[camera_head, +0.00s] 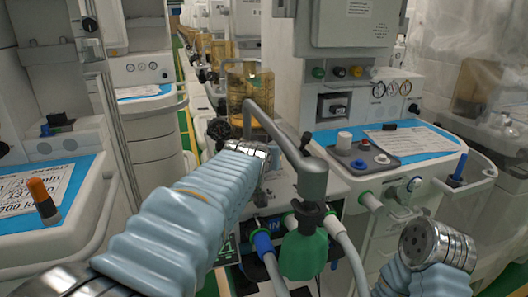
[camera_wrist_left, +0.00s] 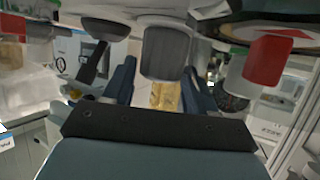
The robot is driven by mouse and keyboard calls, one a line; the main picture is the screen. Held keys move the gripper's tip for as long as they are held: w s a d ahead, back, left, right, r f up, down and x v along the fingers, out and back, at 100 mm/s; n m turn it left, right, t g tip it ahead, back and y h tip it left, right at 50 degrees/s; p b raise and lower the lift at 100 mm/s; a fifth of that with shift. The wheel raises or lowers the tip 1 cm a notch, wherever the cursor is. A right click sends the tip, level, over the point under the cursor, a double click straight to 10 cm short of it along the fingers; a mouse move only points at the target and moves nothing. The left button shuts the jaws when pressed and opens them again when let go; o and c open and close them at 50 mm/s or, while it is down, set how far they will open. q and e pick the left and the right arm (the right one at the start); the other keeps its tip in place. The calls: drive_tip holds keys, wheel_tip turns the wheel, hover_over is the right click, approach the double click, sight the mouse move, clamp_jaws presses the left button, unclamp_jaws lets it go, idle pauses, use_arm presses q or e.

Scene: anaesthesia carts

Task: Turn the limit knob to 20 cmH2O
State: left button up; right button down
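My left arm reaches in from the lower left in the head view, its wrist in front of the central machine; its fingers are hidden there. In the left wrist view my left gripper (camera_wrist_left: 158,88) has two dark blue fingers standing apart with nothing held between them. A black ridged knob (camera_head: 218,129), possibly the limit knob, is just left of my left wrist in the head view. A similar dark ridged knob (camera_wrist_left: 233,102) shows beside the right-hand finger in the left wrist view, outside the gap. No scale or setting is readable. My right gripper is not in view; only its arm end shows.
A grey bent pipe (camera_head: 285,125) and a green bag (camera_head: 304,252) stand close right of my left arm. A yellowish canister (camera_head: 250,88) is behind it. Hoses run below. Carts with blue-topped work surfaces (camera_head: 440,143) flank both sides.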

use_arm(q)
drive_tip(key=shift+o, duration=1.4)
drive_tip(key=shift+r, duration=0.1)
drive_tip(key=b+v, duration=0.1)
drive_tip(key=v, duration=1.2)
drive_tip(key=shift+s+b, duration=0.3)
drive_tip(key=shift+s, duration=0.05)
